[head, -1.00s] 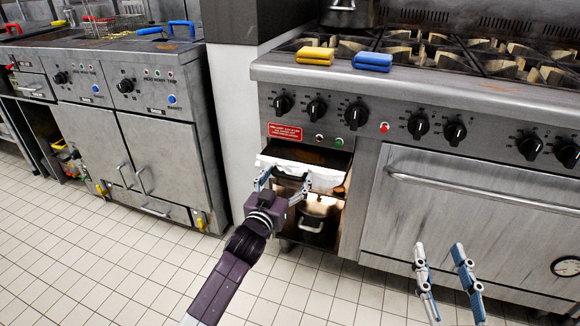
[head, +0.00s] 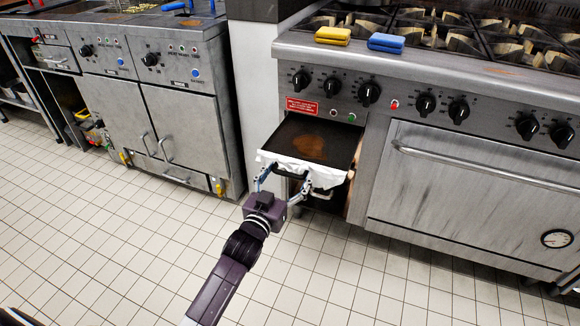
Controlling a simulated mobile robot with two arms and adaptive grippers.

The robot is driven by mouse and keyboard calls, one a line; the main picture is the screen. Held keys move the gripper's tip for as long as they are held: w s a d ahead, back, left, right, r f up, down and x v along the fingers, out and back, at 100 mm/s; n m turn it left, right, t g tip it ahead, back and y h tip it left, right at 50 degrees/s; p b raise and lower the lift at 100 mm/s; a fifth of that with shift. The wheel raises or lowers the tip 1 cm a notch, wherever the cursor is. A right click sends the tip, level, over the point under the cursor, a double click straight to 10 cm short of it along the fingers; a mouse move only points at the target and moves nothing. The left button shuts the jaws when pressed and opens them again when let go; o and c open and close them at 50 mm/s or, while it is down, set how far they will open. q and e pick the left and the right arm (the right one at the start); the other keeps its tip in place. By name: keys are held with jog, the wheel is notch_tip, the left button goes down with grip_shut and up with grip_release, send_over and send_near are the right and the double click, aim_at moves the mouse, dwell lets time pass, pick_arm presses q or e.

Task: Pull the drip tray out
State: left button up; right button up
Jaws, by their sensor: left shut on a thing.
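The drip tray (head: 290,136) sticks part of the way out of its slot below the range's control panel. It is dark inside, with a brown stain (head: 311,146) on its floor and a white, crumpled lining or cloth (head: 312,174) along its front edge. My left gripper (head: 284,179) is at the front of the tray and shut on it; the fingers partly hide the exact grip point. My right gripper is out of view.
The range (head: 345,84) has a yellow sponge (head: 333,36) and a blue sponge (head: 386,42) on its front ledge. An oven door with a long handle (head: 470,166) is right of the tray. Fryers (head: 150,70) stand left. The tiled floor (head: 330,260) in front is clear.

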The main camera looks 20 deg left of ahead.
pick_arm(q)
jog(key=shift+s+d+r, duration=0.1)
jog(key=shift+s+d, duration=0.05)
jog(key=shift+s, duration=0.65)
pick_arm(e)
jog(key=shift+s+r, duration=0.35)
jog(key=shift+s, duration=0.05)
pick_arm(q)
jog(key=o, duration=1.4)
